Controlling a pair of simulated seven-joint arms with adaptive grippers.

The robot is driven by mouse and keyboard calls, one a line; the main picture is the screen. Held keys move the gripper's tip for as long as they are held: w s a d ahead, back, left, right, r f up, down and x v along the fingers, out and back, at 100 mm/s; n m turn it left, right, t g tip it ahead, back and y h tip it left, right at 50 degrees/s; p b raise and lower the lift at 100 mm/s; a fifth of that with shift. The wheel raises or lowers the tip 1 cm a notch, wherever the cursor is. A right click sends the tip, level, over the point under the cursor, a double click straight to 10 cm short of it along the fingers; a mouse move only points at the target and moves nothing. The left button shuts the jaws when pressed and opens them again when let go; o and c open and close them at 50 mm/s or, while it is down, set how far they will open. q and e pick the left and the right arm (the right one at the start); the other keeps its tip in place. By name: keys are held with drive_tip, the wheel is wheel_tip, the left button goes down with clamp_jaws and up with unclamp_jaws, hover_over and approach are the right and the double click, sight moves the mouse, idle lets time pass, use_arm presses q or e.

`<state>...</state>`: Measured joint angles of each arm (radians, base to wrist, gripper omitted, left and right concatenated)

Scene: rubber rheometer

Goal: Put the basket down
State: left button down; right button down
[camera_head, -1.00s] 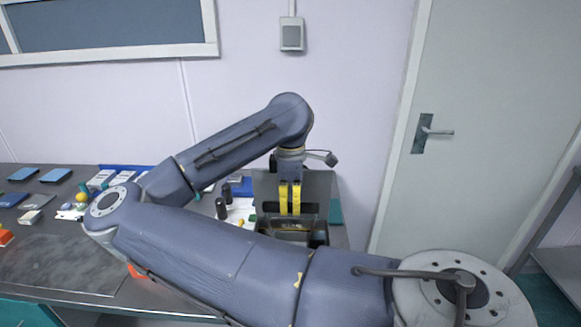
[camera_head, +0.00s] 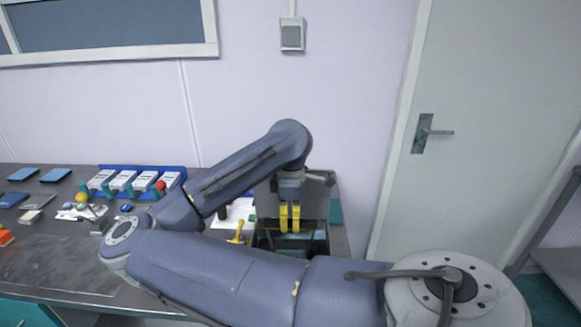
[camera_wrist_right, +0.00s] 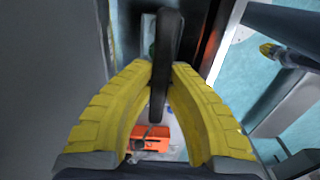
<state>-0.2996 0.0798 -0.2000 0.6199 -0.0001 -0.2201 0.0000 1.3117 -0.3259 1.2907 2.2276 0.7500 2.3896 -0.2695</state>
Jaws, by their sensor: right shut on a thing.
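My right gripper (camera_head: 290,229) has yellow fingers pointing down at the right end of the bench, over a dark open container (camera_head: 291,245) that looks like the basket. In the right wrist view, the fingers (camera_wrist_right: 162,72) are closed around a black bar-like handle (camera_wrist_right: 163,45). An orange object (camera_wrist_right: 150,138) shows below, between the fingers. My forearm hides the container's lower front, so I cannot tell whether it touches the bench. My left gripper is not in view.
A blue rack with white boxes (camera_head: 122,180) and a red ball (camera_head: 160,185) stand left of my arm. A yellow tool (camera_head: 238,233) and a white sheet (camera_head: 232,210) lie just left of the container. A grey panel (camera_head: 318,190) stands behind it. The wall is close behind.

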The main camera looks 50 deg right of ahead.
drive_tip(key=shift+f, duration=0.1)
drive_tip(key=c, duration=1.5)
unclamp_jaws()
wheel_tip(320, 180, up, 12)
drive_tip(key=shift+r, duration=0.1)
